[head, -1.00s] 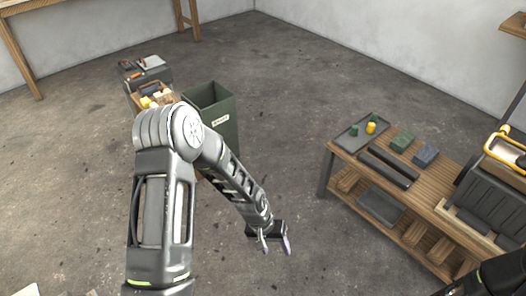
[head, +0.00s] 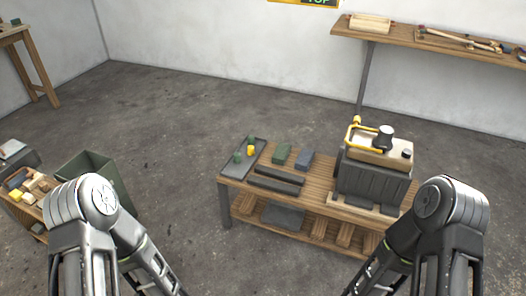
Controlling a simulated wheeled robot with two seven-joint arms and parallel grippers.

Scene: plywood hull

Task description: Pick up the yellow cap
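The yellow cap (head: 251,150) is a small yellow piece on the dark grey tray (head: 238,172) at the left end of the low wooden bench (head: 318,187). Small green pieces (head: 238,157) stand beside it on the same tray. My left arm rises at the lower left and my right arm at the lower right. Both arms bend downward, and both grippers are below the picture's edge. Nothing of mine touches the cap or the bench top, as far as I can see.
A green block (head: 281,154), a blue-grey block (head: 304,159) and dark bars (head: 276,181) lie near the tray. A dark machine with a yellow handle (head: 373,175) fills the bench's right end. A green bin (head: 92,172) stands left. Open floor lies between bin and bench.

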